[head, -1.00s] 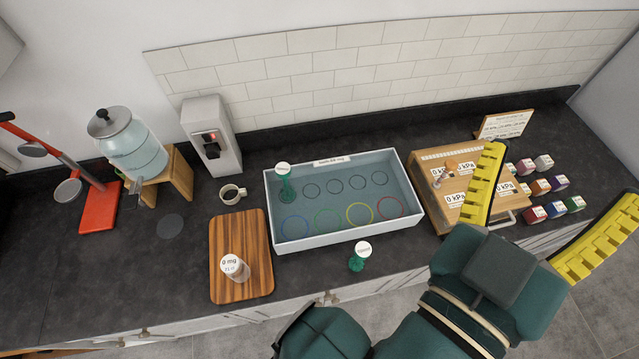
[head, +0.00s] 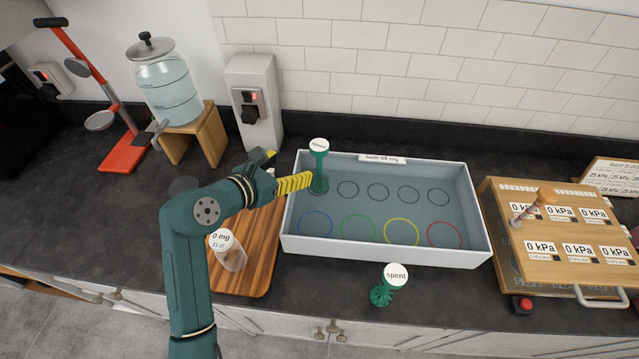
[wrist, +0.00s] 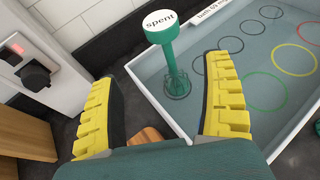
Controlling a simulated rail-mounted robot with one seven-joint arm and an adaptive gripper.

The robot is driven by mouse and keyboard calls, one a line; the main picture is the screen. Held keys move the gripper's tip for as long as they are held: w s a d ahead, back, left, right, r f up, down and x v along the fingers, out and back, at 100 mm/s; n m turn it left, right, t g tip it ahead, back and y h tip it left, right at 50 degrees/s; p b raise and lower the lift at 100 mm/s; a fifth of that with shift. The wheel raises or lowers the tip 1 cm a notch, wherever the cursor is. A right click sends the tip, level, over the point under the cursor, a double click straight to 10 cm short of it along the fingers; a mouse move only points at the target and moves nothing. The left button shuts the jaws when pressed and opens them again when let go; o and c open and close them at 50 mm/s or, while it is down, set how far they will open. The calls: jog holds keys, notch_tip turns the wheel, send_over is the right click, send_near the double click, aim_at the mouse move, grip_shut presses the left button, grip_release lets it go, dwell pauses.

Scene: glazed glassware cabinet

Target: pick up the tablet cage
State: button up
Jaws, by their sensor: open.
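A green tablet cage (head: 319,172) stands upright in the back left corner of the shallow tray. It has a slim stem and a round white top, which reads "spent" in the wrist view (wrist: 170,62). My gripper (head: 292,172) is at the tray's left wall, just left of this cage. In the wrist view my yellow fingers (wrist: 164,78) are spread wide and empty, with the cage ahead between them, seemingly untouched. A second green cage (head: 382,294), also marked "spent", stands on the counter in front of the tray.
The pale tray (head: 390,255) holds liquid and several coloured and dark rings. A wooden board (head: 262,265) with a clear cup (head: 230,252) lies under my arm. A dispenser (head: 252,105) stands behind left; a wooden gauge box (head: 500,205) is right.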

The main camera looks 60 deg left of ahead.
aim_at(318, 155)
jog(key=x, duration=0.3)
jog(key=b+x, duration=0.1)
jog(key=x, duration=0.6)
jog(key=shift+w+d+r+b, duration=0.3)
jog(key=shift+d+b, duration=0.05)
jog(key=shift+w+a+f, duration=0.15)
jog(key=shift+w+a, duration=0.1)
jog(key=shift+w, duration=0.05)
jog(key=shift+c, duration=0.3)
grip_shut()
